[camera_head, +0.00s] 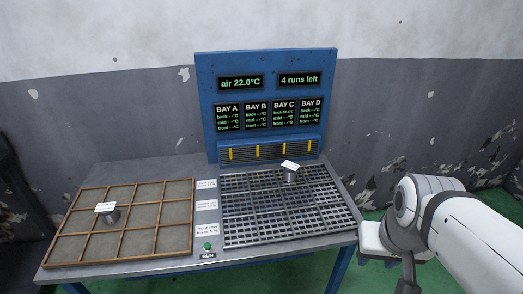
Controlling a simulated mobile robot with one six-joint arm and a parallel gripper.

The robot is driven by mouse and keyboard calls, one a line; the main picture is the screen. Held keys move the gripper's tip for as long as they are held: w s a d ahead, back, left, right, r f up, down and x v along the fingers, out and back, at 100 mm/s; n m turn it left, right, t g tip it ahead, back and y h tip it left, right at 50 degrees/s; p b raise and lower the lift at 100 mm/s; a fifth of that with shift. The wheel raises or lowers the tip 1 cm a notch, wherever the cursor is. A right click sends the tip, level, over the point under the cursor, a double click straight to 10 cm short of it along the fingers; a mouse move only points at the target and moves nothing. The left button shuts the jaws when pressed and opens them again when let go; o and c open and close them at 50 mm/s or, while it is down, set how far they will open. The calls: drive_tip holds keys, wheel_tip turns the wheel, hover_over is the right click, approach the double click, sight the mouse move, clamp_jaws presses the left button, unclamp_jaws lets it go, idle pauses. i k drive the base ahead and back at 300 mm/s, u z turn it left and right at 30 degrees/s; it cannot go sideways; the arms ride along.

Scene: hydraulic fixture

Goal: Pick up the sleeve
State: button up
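Two small grey metal cylindrical pieces are in view, each with a white label above it. One piece (111,217) is in the left part of the wooden divided tray (193,215). The other piece (290,176) stands on the dark metal grate (275,233), near its back edge. The labels are too small to read, so I cannot tell which piece is the sleeve. My white arm comes in at the right, beside the table. The fingers of my gripper do not show.
A blue panel (205,95) with temperature displays for bays A to D stands behind the grate. A green RUN button (207,246) is at the table's front edge. Small white cards lie between tray and grate. Most tray compartments and most of the grate are clear.

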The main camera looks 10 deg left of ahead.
sight(290, 168)
drive_tip(key=u, duration=0.1)
drive_tip(key=i, duration=1)
drive_tip(key=u, duration=0.05)
